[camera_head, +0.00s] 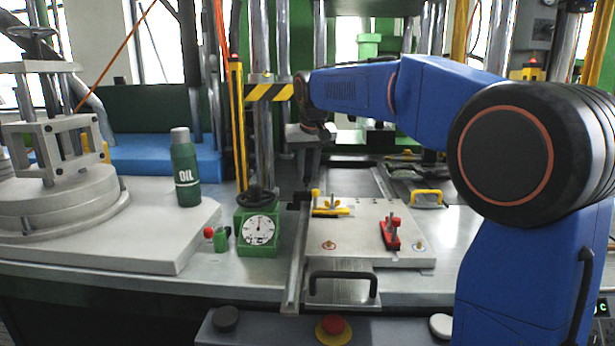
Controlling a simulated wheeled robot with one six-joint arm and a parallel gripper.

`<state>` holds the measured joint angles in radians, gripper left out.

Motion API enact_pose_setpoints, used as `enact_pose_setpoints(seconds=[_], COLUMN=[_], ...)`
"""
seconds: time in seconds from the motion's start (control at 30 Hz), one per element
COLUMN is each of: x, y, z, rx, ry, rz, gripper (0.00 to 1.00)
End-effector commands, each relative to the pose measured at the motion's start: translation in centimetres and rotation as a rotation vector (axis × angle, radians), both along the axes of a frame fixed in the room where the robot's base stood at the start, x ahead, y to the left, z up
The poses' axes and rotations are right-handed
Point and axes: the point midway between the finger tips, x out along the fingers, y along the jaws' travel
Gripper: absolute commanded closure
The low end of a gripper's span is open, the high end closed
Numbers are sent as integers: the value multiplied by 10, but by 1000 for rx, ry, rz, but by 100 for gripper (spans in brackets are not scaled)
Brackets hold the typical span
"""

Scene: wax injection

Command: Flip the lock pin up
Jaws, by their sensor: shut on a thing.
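A flat metal mould plate (365,245) lies on the bench at centre right. A yellow lock pin (316,197) stands at its left edge, beside a yellow lever bar (332,212) with a wing nut. My gripper (303,199) points down from the blue arm at the plate's left edge. Its dark fingers are shut at the yellow pin, and the exact contact is small and partly hidden. A red clamp (391,234) stands on the right part of the plate, apart from my gripper.
A green dial gauge (258,232) and a striped post (268,92) stand close on the left. A green oil bottle (186,168) is farther left. A black handle (343,284) and a red button (333,326) are in front. A yellow handle (427,197) is at right.

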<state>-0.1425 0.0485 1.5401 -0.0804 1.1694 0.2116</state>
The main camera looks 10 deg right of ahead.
Motion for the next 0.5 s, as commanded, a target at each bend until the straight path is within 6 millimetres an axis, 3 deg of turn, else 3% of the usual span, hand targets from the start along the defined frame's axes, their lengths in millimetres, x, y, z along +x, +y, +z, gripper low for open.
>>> enact_pose_setpoints(seconds=[0.1,0.3,0.33,0.4,0.5], x=[0,0,0,0,0], y=[0,0,0,0,0], z=[12,13,14,14,13], rx=[1,1,1,1,1], ry=[-3,-6,-6,-7,-5], rz=[0,0,0,0,0], gripper=[100,100,77,61,61])
